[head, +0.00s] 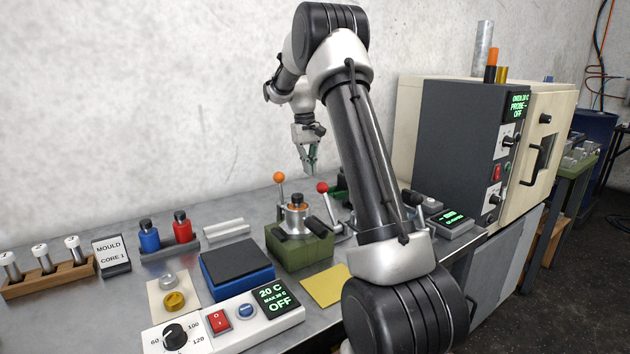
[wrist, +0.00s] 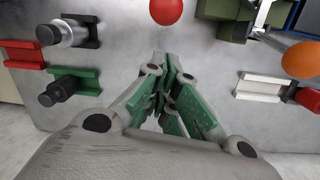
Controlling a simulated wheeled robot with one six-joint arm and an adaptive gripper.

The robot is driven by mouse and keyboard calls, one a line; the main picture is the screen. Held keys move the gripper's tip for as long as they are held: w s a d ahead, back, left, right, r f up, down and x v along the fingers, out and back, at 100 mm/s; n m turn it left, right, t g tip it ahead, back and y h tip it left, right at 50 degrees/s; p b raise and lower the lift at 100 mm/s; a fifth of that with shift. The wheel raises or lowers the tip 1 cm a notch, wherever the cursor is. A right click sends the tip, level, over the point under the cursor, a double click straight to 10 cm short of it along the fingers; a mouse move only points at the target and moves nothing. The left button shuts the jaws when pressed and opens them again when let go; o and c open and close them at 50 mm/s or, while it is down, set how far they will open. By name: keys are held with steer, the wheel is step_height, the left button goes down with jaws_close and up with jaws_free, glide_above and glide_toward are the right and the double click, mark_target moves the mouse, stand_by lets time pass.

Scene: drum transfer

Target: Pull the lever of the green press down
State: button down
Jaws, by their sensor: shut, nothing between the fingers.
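The green press (head: 300,248) is an olive-green block on the bench, with a metal cylinder and an orange top on it. A lever with a red ball knob (head: 322,187) stands up at its right side. A lever with an orange ball knob (head: 279,177) stands up at its left. My gripper (head: 311,172) is shut and empty, above and behind the press, near the red knob's height in the picture. In the wrist view the red knob (wrist: 166,10) is beyond the shut fingertips (wrist: 163,62), apart from them. The orange knob (wrist: 302,60) is at the right edge there.
A blue hotplate (head: 238,275) stands left of the press and a yellow pad (head: 326,286) in front. A white block (head: 224,229) and blue and red bottles (head: 166,232) are at the left. A grey oven (head: 460,140) bounds the right. My arm hides part of the bench.

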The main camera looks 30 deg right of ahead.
steer(key=r, duration=0.1)
steer(key=w+r, duration=0.1)
steer(key=r, duration=0.1)
steer(key=w+d+r, duration=0.1)
steer(key=shift+w+r, duration=0.15)
steer(key=shift+r, duration=0.15)
steer(key=shift+f, duration=0.15)
steer(key=s+f, duration=0.4)
steer(key=f, duration=0.4)
steer(key=shift+s+a, duration=0.15)
steer(key=shift+s, duration=0.1)
